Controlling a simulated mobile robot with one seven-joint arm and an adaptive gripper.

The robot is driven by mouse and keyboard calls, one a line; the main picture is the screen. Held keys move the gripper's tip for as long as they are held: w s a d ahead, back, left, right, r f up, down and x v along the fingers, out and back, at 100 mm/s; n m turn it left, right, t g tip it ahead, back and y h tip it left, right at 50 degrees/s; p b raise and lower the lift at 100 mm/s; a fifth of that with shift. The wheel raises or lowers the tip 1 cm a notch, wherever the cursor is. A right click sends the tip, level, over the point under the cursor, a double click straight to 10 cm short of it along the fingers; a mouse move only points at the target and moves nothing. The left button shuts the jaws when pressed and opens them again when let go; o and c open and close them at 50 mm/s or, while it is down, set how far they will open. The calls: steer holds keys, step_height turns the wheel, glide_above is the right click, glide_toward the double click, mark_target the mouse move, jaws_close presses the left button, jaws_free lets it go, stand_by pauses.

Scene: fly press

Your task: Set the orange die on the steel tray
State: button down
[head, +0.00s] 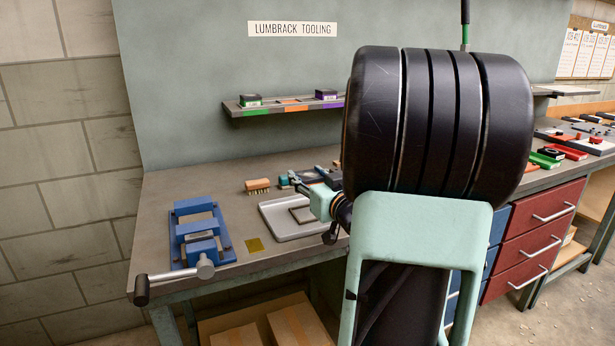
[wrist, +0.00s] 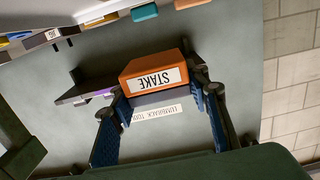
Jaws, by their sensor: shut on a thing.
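In the wrist view my gripper (wrist: 162,93) is shut on the orange die (wrist: 153,66), a block with a white label reading "STAKE" that appears upside down. A blue-padded finger lies on each side of it. The die is held up in the air, with the wall and shelf behind it. In the head view my own arm hides the gripper and the die. The steel tray (head: 270,224) lies on the bench left of my arm, with a dark square outline on it. Its right part is hidden. No die shows on its visible part.
The wall shelf (head: 262,110) holds a green-marked block (head: 250,100) and a purple-marked block (head: 326,94); its orange-marked place is empty. A blue fixture with a lever (head: 200,232) stands left of the tray. A brush (head: 257,185) and tools lie behind the tray.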

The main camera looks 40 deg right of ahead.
mark_target(308, 214)
steer(key=shift+f+b, duration=2.7)
steer(key=shift+f, duration=0.45)
steer(key=shift+f+b, duration=0.5)
stand_by(0.7)
steer(key=c, duration=1.1)
jaws_free()
steer(key=shift+c, duration=0.2)
steer(key=shift+o, duration=0.6)
steer(key=shift+f, duration=0.2)
steer(key=v, duration=1.2)
steer(key=shift+r, duration=0.1)
